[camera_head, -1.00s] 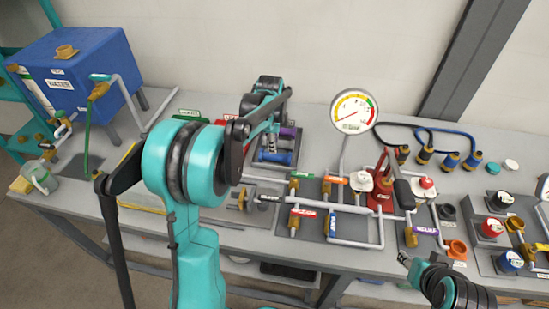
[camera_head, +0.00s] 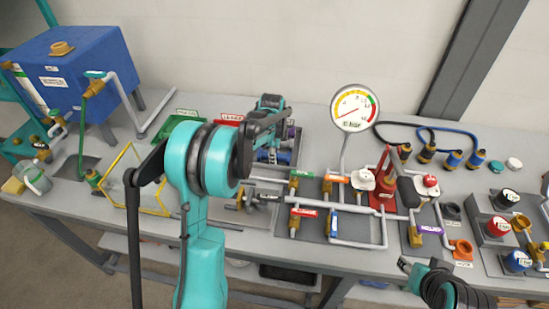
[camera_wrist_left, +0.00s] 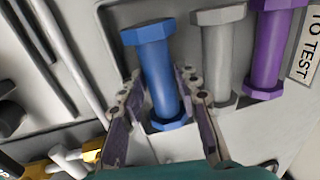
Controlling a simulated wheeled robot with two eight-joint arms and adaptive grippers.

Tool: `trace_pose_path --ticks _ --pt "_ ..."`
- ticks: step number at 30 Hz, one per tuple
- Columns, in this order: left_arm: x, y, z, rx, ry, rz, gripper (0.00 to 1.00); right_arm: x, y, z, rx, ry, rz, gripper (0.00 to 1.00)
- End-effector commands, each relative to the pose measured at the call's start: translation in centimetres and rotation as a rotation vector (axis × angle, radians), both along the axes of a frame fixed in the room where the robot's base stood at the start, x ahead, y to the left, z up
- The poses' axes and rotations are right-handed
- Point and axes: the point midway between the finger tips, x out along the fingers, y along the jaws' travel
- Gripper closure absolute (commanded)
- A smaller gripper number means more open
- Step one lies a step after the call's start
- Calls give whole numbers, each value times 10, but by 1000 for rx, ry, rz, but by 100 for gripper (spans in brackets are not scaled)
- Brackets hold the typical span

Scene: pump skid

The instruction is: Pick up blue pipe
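The blue pipe (camera_wrist_left: 158,75) has flanged hexagonal ends and lies in a tray in the left wrist view. It also shows partly in the head view (camera_head: 276,157), below my left wrist. My left gripper (camera_wrist_left: 161,85) is open, with one finger on each side of the blue pipe's near half. I cannot tell whether the fingers touch it. A grey pipe (camera_wrist_left: 216,55) and a purple pipe (camera_wrist_left: 271,45) lie to its right. My right gripper (camera_head: 405,264) is low at the right in the head view; its fingers are too small to read.
A "TO TEST" label (camera_wrist_left: 306,45) is beside the purple pipe. The pipe rig with a pressure gauge (camera_head: 354,108) stands right of the tray. A blue tank (camera_head: 75,75) is at the left. Hoses (camera_head: 440,133) lie at the back right.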

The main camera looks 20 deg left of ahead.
Motion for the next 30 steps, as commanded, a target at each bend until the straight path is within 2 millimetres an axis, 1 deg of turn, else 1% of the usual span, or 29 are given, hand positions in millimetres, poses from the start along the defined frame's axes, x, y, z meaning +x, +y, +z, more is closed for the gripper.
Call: trace_pose_path --ticks 1,3,12,16,20,24,26,30 --pt "0 0 0 0 0 0 83 0 0 0 0 0 0 60" --pt "0 0 0 0 0 0 100 0 0 0 0 0 0 60" --pt "0 0 1 0 0 0 100 0 0 0 0 0 0 60" --pt "0 0 7 0 -1 0 100 0 0 4 0 0 0 60" --pt "0 0 22 0 0 0 100 0 0 11 0 0 0 60" --pt "0 -2 49 0 0 -1 100 0 0 24 0 0 0 60" --pt "-1 -18 54 0 0 -4 100 0 0 27 0 0 0 60" --pt "-4 -51 74 0 0 -6 100 0 0 38 0 0 0 60"
